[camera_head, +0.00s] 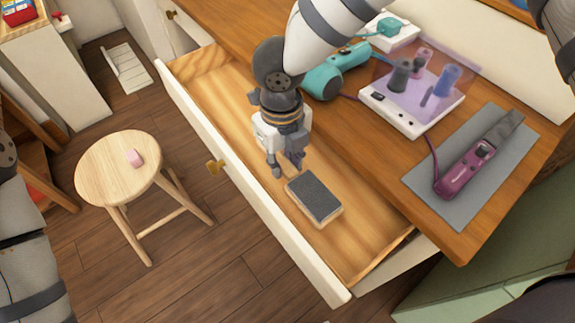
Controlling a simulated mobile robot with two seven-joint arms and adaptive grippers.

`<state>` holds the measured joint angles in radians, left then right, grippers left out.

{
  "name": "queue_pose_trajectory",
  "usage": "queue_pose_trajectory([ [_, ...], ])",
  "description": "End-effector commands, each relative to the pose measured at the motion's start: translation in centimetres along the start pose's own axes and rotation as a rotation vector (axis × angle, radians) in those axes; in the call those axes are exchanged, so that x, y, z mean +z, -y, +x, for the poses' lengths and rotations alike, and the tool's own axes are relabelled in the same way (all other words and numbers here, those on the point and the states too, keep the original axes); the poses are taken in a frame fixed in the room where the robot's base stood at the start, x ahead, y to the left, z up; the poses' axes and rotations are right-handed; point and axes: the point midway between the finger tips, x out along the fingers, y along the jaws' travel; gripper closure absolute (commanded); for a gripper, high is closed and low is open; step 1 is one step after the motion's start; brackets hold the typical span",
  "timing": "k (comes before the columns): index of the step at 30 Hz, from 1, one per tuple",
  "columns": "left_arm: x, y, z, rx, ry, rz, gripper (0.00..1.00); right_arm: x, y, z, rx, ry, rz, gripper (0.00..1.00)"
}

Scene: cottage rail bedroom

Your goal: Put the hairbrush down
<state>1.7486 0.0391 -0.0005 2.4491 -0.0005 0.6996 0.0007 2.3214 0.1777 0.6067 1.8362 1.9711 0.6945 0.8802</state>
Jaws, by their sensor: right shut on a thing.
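My right gripper (285,167) points down into the open wooden drawer (211,86), just left of and behind a tan block with a dark grey top. It is shut on the hairbrush (297,158). Whether the brush touches the drawer floor I cannot tell. My left gripper is out of view.
The grey-topped block (314,198) lies in the drawer.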

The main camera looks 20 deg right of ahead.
Motion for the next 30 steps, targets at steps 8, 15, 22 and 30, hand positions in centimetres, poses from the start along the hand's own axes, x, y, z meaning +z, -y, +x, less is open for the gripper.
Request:
queue_pose_trajectory([
  [8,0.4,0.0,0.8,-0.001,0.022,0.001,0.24,0.1,0.9,4.0,0.000,-0.003,-0.001,1.00],
  [15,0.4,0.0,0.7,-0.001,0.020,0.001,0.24,0.3,0.9,4.1,-0.001,0.004,0.000,1.00],
  [22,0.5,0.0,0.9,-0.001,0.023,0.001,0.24,0.2,0.9,4.8,-0.001,0.002,-0.001,1.00],
  [30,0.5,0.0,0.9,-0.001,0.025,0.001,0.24,0.2,0.9,5.3,-0.001,0.003,0.000,0.75],
])
